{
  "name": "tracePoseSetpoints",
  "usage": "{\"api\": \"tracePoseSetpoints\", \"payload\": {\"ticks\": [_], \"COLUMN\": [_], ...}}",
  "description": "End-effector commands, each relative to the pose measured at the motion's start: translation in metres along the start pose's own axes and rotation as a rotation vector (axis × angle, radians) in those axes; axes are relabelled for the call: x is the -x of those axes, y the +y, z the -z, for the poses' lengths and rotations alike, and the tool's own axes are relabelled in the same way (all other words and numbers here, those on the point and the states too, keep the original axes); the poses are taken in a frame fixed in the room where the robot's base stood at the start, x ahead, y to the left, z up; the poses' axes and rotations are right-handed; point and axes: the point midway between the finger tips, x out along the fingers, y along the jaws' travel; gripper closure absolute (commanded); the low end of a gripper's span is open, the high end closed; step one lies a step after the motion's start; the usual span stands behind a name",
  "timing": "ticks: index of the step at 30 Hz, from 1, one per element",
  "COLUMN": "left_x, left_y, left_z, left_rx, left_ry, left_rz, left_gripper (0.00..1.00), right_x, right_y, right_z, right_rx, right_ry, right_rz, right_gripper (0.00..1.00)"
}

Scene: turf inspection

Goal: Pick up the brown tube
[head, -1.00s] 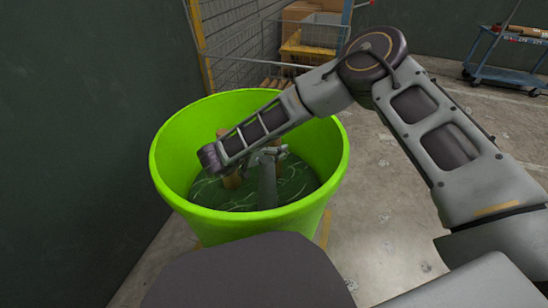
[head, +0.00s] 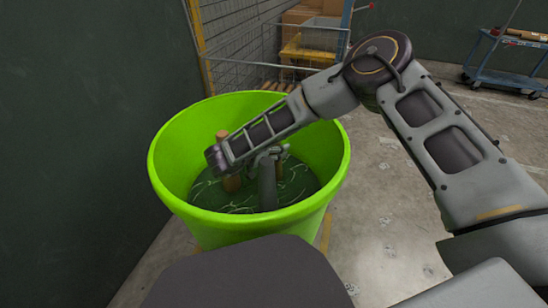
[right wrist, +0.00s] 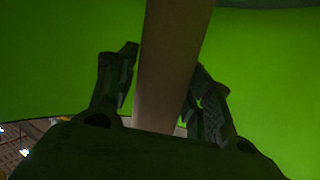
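A brown tube (right wrist: 172,60) runs between the two fingers of my right gripper (right wrist: 165,85) in the right wrist view. One finger lies against each side, and the gripper looks shut on it. The tube's lower end is hard to make out. My left gripper is not in view.
The bin's rim surrounds the right gripper, and my right arm reaches over it. A dark wall (head: 70,130) stands close on the left. A wire cage (head: 240,45) and cardboard boxes (head: 300,14) are behind. A blue cart (head: 505,75) is at the far right; floor between is clear.

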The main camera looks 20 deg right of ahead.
Motion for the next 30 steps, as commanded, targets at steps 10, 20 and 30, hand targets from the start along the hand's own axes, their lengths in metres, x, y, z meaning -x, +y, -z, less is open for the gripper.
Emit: {"api": "tracePoseSetpoints", "payload": {"ticks": [10, 20, 30], "left_x": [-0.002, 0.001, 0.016], "left_y": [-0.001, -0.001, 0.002], "left_z": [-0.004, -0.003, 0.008], "left_rx": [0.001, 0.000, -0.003], "left_ry": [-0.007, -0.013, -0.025], "left_rz": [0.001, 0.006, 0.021], "left_gripper": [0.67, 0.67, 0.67], "right_x": [0.000, 0.003, 0.017], "right_y": [0.000, -0.001, -0.003], "right_z": [0.000, 0.008, 0.041], "right_rx": [0.000, -0.001, -0.001], "right_ry": [0.000, 0.000, -0.001], "right_rz": [0.000, 0.000, -0.001], "right_gripper": [0.78, 0.78, 0.78]}}
